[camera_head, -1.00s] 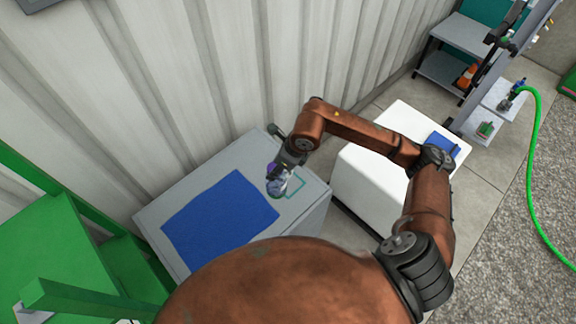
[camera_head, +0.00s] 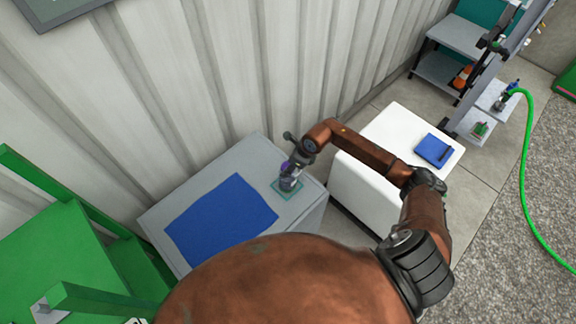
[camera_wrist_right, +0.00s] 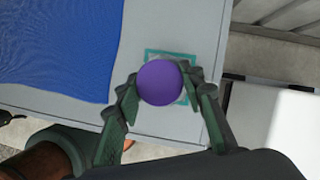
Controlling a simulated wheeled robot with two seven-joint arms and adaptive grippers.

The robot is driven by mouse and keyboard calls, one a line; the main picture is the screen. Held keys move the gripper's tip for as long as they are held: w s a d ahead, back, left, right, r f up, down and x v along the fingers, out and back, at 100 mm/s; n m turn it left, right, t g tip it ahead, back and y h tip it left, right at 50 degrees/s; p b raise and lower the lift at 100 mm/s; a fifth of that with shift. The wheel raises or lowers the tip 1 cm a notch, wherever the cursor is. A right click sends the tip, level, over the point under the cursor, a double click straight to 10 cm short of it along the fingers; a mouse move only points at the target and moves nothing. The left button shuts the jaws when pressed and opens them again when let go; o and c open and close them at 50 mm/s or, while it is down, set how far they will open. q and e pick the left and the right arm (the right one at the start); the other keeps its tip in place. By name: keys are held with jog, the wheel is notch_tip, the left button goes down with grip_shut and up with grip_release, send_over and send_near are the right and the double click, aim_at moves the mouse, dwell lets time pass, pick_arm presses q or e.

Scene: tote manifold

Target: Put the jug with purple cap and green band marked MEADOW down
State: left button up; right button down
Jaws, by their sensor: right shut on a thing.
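The jug (camera_head: 289,184) is a small clear-looking vessel with a purple cap, upright at the right end of the grey bench. My right gripper (camera_head: 297,164) is above it, shut on it near the top. In the right wrist view the round purple cap (camera_wrist_right: 160,83) sits between the fingers of my right gripper (camera_wrist_right: 163,92). A teal square outline (camera_wrist_right: 150,51) on the bench surrounds the jug in that view. I cannot tell whether the jug's base touches the bench. The green band and the MEADOW marking cannot be made out. My left gripper is out of view.
A blue mat (camera_head: 222,222) covers much of the grey bench top (camera_head: 255,150). A ribbed wall stands behind it. A white box-like stand (camera_head: 365,190) with a blue pad (camera_head: 434,150) is to the right. Green steps (camera_head: 75,255) are at the left.

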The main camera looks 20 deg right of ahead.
jog(key=c, duration=1.6)
grip_release()
jog(key=o, duration=0.3)
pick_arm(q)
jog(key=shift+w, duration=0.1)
pick_arm(e)
jog(key=shift+o, duration=0.3)
jog(key=shift+d+r, duration=0.15)
jog(key=shift+r, duration=0.2)
pick_arm(q)
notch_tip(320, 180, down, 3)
jog(key=b, duration=0.2)
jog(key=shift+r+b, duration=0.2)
jog(key=shift+b, duration=0.15)
pick_arm(e)
jog(key=v, duration=1.1)
jog(key=shift+s, duration=0.15)
